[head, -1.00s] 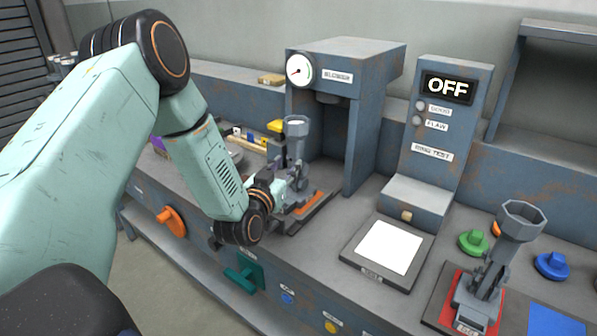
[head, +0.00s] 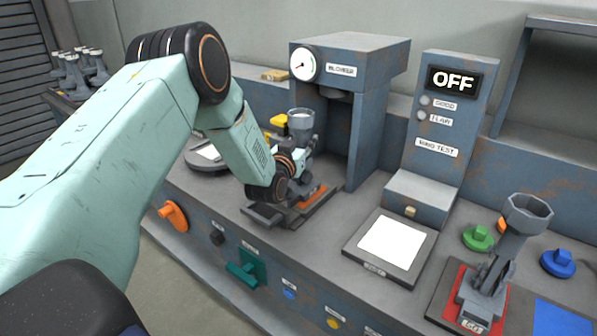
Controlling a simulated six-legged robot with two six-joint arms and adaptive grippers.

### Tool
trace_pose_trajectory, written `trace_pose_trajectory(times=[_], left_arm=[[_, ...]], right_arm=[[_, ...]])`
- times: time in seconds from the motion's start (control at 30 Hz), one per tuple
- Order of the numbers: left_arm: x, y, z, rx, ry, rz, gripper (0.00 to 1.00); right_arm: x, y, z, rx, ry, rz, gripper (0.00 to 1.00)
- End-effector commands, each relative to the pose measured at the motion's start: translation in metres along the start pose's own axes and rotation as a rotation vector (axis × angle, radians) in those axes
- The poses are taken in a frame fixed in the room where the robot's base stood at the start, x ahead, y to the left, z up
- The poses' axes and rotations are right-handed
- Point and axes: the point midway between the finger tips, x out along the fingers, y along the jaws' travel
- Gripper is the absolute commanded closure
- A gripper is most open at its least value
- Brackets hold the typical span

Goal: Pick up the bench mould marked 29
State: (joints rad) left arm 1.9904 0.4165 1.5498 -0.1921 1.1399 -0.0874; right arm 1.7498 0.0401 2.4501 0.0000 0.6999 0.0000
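A grey mould with a cup-shaped top (head: 301,121) stands upright at the blower, above a dark tray with an orange pad. My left gripper (head: 303,160) is at this mould's stem. My wrist hides much of the fingers and the mould's lower part, so I cannot tell whether they grip it. A second grey mould (head: 496,262), with a wide faceted cup, stands on a red pad at the right front. A small label is on its base, too small to read surely. No number shows on the blower mould. My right gripper is not in view.
The blower (head: 365,110) stands close behind the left gripper. The ring test post (head: 437,135) reads OFF, with a white plate (head: 390,243) before it. Green (head: 477,238) and blue (head: 558,263) knobs are at right. Several moulds (head: 78,72) stand far left.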

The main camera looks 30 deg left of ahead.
Motion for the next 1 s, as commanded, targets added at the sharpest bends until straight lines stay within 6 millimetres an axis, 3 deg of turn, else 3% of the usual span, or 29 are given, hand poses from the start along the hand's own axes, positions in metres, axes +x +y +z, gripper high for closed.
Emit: trace_pose_trajectory(times=[0.1, 0.4, 0.83, 1.0], left_arm=[[0.0094, 0.0005, 0.0000, 0.001, 0.001, 0.001, 0.62], [0.0111, 0.0005, -0.0001, 0.000, -0.001, 0.000, 0.63], [0.0107, 0.0002, 0.0004, 0.000, -0.002, 0.000, 0.99], [0.0105, 0.0001, 0.0010, 0.000, -0.003, -0.001, 1.00]], right_arm=[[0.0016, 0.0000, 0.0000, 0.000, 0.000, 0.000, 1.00], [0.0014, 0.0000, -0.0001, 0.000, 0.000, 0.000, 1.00], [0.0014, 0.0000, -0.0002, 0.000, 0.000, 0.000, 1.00], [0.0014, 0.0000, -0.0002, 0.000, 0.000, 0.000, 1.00]])
